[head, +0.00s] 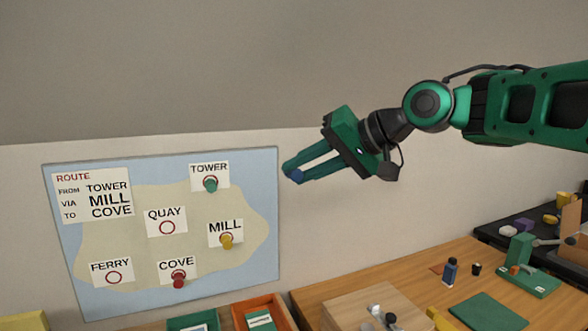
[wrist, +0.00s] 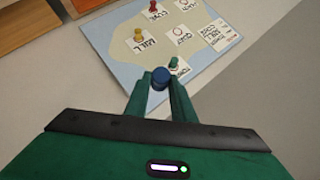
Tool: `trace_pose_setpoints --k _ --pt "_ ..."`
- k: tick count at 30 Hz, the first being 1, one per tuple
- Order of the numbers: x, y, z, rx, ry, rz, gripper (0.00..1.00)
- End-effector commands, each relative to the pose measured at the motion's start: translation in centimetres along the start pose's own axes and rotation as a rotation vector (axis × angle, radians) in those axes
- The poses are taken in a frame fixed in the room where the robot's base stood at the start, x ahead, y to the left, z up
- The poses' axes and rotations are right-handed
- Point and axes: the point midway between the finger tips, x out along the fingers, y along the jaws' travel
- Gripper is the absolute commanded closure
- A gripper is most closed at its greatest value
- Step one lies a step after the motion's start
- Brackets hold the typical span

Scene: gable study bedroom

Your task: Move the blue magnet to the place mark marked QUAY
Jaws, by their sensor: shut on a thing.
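The blue magnet (wrist: 160,77) is held between the fingertips of my gripper (wrist: 160,88). In the head view my gripper (head: 296,171) is shut on the magnet (head: 291,173), just right of the map board's upper right edge, apart from the board. The QUAY place mark (head: 167,228) is a white card with an empty red ring near the middle of the map board (head: 255,180). It also shows beyond the gripper in the wrist view (wrist: 180,34).
A green magnet (head: 211,186) is at TOWER, a yellow one (head: 227,241) at MILL, a red one (head: 179,281) at COVE. The FERRY ring (head: 113,278) is empty. Trays and a wooden desk (head: 400,280) with small items lie below. The wall around my gripper is clear.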

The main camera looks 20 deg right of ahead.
Motion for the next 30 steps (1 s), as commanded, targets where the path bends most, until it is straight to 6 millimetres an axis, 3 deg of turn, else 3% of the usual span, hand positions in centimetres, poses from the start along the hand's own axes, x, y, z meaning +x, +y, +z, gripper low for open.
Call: trace_pose_setpoints --k 14,30 --pt "-0.2 0.0 0.2 0.000 0.000 0.000 0.90" --pt "-1.8 0.0 1.7 -0.001 0.001 -0.001 0.90"
